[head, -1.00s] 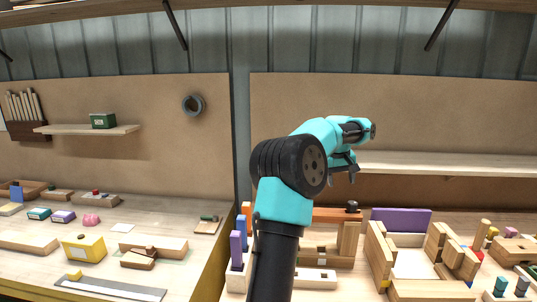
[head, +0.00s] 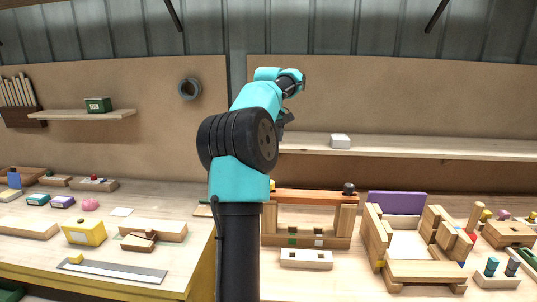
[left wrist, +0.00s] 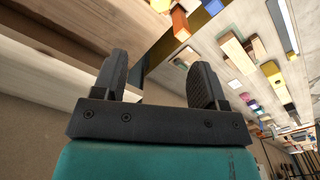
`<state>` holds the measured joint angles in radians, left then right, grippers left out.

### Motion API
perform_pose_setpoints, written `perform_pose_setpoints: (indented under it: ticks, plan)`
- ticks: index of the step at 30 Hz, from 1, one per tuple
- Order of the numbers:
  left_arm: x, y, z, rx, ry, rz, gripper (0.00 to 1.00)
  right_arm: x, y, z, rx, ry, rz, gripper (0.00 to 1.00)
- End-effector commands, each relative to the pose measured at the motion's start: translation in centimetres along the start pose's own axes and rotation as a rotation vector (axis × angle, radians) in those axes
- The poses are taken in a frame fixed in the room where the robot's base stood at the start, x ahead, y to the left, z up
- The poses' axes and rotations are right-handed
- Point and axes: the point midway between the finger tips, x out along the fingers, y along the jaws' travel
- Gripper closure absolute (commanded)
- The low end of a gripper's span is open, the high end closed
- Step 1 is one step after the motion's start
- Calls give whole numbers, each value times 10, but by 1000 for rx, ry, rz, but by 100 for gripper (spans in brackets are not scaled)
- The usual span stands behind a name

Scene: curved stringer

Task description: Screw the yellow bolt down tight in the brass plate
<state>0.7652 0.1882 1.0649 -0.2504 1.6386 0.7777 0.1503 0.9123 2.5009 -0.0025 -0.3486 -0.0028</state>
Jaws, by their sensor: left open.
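A small yellow knob (head: 272,184), perhaps the yellow bolt's head, shows at the left end of an orange-brown bar (head: 315,197). The bar lies across two wooden posts, with a black knob (head: 348,188) at its right end. I cannot tell whether this bar is the brass plate. My left gripper (head: 284,121) is raised above and behind the bar, partly hidden by its own wrist. In the left wrist view its jaws (left wrist: 160,65) are apart with nothing between them. My right gripper is not in view.
A wooden frame (head: 425,268) and a purple block (head: 396,202) stand right of the bar. A white block (head: 306,259) lies in front. The left table (head: 60,212) holds several small items.

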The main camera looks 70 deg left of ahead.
Motion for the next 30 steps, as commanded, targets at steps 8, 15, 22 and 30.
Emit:
perform_pose_setpoints:
  ticks: [8,15,22,30]
  plan:
    - [26,0,0,0,-1,-1,34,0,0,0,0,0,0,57]
    - [64,0,0,-1,-2,-2,34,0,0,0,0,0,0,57]
    - [99,0,0,0,-2,-1,34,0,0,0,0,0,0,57]
    - [141,0,0,0,-3,-2,34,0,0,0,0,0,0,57]
